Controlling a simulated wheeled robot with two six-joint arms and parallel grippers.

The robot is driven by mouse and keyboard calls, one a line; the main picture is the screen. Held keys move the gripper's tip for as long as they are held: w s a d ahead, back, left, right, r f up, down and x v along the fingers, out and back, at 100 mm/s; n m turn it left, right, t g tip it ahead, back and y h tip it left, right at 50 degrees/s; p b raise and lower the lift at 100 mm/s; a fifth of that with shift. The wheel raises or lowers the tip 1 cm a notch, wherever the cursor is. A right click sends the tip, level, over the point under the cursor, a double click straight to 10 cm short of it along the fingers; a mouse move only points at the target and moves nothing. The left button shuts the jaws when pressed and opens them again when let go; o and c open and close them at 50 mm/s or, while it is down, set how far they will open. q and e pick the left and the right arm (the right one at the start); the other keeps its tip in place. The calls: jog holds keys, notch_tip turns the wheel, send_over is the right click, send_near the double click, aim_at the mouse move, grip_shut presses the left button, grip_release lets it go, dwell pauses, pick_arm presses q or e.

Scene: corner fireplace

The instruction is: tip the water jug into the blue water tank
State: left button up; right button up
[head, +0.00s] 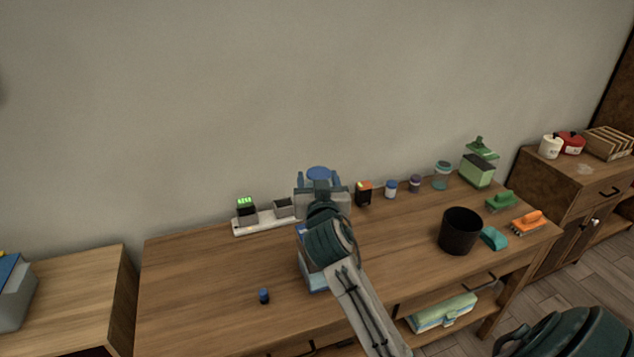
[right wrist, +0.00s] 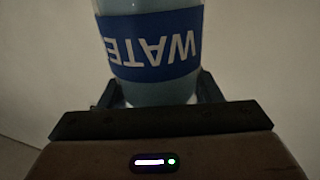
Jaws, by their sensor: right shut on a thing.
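The water jug (right wrist: 150,55) fills the top of the right wrist view, with a blue band whose white letters appear upside down. My right gripper (right wrist: 155,97) is shut on it, one finger on each side. In the head view the right gripper (head: 321,182) is raised near the back of the table, and a round blue part of the jug (head: 318,173) shows above it. A box-like thing with blue and pale blue parts (head: 315,283) stands below the right arm, mostly hidden by it; I cannot tell for sure that it is the water tank. My left gripper is out of view.
A wooden table (head: 200,280) has free room at its left front, apart from a small blue-topped item (head: 264,296). A charger strip (head: 265,226) and several small jars line the back. A black bin (head: 460,232) and brushes (head: 527,222) stand at the right.

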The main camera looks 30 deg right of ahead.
jog(key=f+n+b, duration=0.1)
jog(key=d+f+n, duration=0.1)
jog(key=shift+f+n+t+b, duration=0.25)
jog(key=shift+n+t+b, duration=0.05)
jog(key=shift+b, duration=0.05)
jog(key=shift+f+n+h+b, duration=0.3)
jog(key=shift+f+n, duration=0.05)
jog(key=shift+n, duration=0.25)
jog(key=f+n+b, duration=0.1)
jog(key=n, duration=0.1)
jog(key=d+f+n+t+b, duration=0.1)
jog(key=n, duration=0.1)
jog(key=shift+f, duration=0.4)
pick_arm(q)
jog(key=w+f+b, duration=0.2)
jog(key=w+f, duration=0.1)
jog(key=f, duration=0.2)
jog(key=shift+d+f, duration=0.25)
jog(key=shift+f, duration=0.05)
pick_arm(e)
jog(key=f+n, duration=0.1)
jog(key=n, duration=0.1)
jog(key=f+n+t+y, duration=0.1)
jog(key=shift+s+d+f+n, duration=0.15)
jog(key=shift+s+d+n, duration=0.05)
jog(key=shift+n, duration=0.2)
